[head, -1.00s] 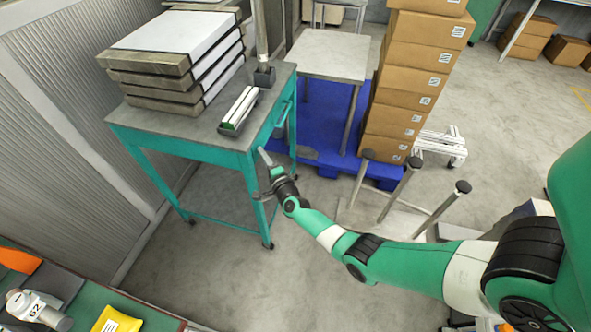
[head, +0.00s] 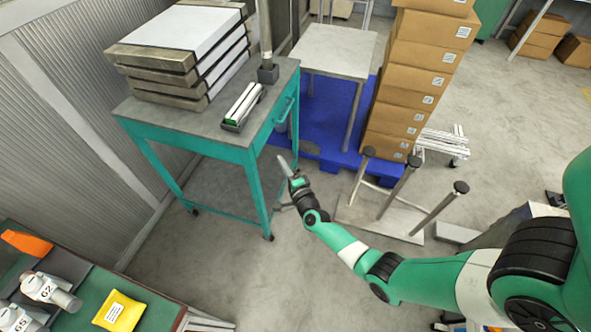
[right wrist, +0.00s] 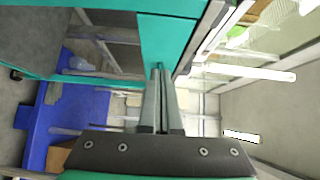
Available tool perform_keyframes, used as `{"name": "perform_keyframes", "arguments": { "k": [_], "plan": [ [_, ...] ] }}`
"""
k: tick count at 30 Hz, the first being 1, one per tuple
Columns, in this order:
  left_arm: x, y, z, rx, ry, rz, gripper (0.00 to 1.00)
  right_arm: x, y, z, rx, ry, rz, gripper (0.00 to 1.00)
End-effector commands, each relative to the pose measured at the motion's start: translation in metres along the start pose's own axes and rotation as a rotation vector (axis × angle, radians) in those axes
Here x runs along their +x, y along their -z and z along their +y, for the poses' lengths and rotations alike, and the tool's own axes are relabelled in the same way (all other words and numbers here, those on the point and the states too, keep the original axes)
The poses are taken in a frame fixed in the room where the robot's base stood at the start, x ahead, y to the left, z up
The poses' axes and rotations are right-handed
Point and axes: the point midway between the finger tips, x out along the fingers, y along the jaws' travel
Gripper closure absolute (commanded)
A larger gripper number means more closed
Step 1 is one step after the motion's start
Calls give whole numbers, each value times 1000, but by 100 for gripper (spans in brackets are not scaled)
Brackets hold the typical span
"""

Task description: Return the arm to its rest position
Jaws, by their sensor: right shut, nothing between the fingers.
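My right arm comes in from the right in the head view. Its gripper (head: 282,160) is in the air beside the front of the teal cart (head: 190,145), clear of the cart top and lower than it. The right wrist view shows the two fingers (right wrist: 159,72) together with nothing between them. The cart's teal frame and front edge lie beyond the fingertips in that view. My left gripper is not seen in either view.
The cart carries stacked flat cases (head: 180,60) and a small narrow tray (head: 243,107). A green bench (head: 85,300) with white canisters and a yellow packet is lower left. Open floor lies between.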

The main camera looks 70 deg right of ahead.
Motion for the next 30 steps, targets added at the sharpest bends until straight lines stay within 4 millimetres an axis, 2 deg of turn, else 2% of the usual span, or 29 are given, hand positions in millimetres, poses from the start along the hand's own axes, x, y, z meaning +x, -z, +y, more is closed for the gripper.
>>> {"name": "perform_keyframes", "arguments": {
  "k": [1,3,9,22,24,26,27,29,30],
  "plan": [
    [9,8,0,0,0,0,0,-14,-1,-6,0,-2,-2,100],
    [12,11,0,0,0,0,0,-29,-1,-4,0,-2,-2,100],
    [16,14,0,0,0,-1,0,-53,0,-2,1,1,-1,100],
    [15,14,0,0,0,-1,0,-56,0,0,1,2,0,100],
    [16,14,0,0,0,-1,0,-56,-7,-3,2,5,-14,100],
    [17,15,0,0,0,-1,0,-50,-20,-15,8,26,-35,100],
    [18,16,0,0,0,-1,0,-43,-32,-27,15,48,-53,100],
    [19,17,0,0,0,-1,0,-31,-52,-57,35,103,-84,100],
    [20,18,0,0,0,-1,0,-24,-67,-83,50,151,-106,100]
  ]
}}
